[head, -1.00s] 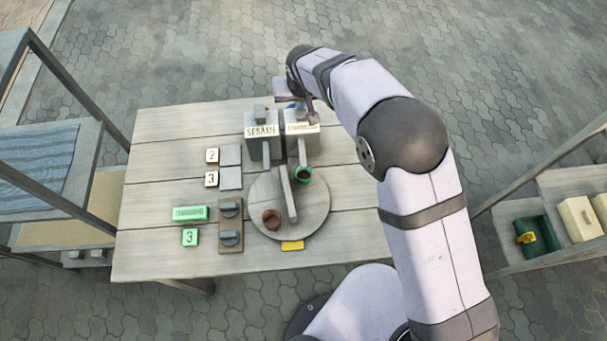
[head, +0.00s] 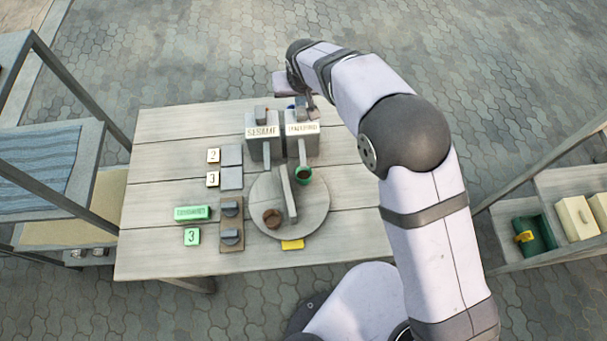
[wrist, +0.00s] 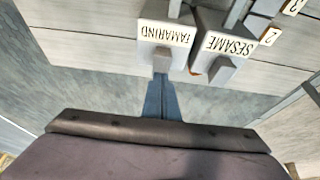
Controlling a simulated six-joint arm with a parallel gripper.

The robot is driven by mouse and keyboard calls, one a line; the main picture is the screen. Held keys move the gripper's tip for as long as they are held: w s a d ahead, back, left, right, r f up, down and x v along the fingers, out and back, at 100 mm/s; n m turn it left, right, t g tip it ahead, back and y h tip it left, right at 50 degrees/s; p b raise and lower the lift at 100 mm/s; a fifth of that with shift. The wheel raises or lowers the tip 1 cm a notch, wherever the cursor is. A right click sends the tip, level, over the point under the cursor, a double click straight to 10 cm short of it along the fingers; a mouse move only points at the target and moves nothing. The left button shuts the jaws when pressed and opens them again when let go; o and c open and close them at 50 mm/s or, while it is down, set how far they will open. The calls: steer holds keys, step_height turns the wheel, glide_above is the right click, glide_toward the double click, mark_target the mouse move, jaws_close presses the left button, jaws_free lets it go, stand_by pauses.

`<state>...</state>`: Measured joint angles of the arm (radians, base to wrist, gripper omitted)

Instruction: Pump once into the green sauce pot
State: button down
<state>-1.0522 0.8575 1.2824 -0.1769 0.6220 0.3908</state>
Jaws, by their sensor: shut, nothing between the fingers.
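The green sauce pot (head: 304,176) stands on the round board (head: 318,212), at its far edge, right of the upright grey bar. It has a dark inside and sits at the end of the spout of the grey TAMARIND dispenser (head: 301,146). The TAMARIND dispenser (wrist: 164,33) also shows in the wrist view, with its grey knob facing my gripper. My gripper (head: 306,100) is over the back of that dispenser, partly hidden by my arm. In the wrist view its fingers (wrist: 162,93) are shut and empty, with tips by the knob; I cannot tell whether they touch.
The SESAME dispenser (head: 263,148) stands close on the left. A brown pot (head: 271,219) is on the board, across the grey bar (head: 288,194). Numbered tiles, a green label block (head: 192,213) and a knob panel (head: 231,224) lie left. Shelves flank the table.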

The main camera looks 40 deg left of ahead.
steer(key=shift+r, duration=0.1)
steer(key=shift+r+p, duration=1.6)
steer(key=shift+r, duration=0.9)
steer(key=shift+f+n, duration=0.1)
steer(key=shift+n, duration=0.4)
steer(key=s+d+f+n+g+h, duration=0.1)
steer(key=s+d+f+h, duration=0.2)
steer(key=d, duration=0.4)
steer(key=s+d+f+g, duration=0.1)
steer(key=s+d+f, duration=0.2)
steer(key=s+d, duration=0.3)
steer(key=s+d+f+n+g+h, duration=0.1)
steer(key=s+d+f+g+h, duration=0.15)
steer(key=d, duration=0.55)
steer(key=s+d+r+m+g, duration=0.1)
steer(key=s+d+r+m, duration=0.15)
steer(key=d, duration=0.85)
steer(key=s+d+r+m, duration=0.2)
steer(key=d+r+m, duration=0.1)
steer(key=d, duration=0.7)
steer(key=w+d+r+m+t+y, duration=0.1)
steer(key=w+d+r+m, duration=0.1)
steer(key=d, duration=0.3)
steer(key=w+d+r+m+t+y, duration=0.1)
steer(key=w+d+r+m, duration=0.2)
steer(key=d+m, duration=0.1)
steer(key=shift+d, duration=0.65)
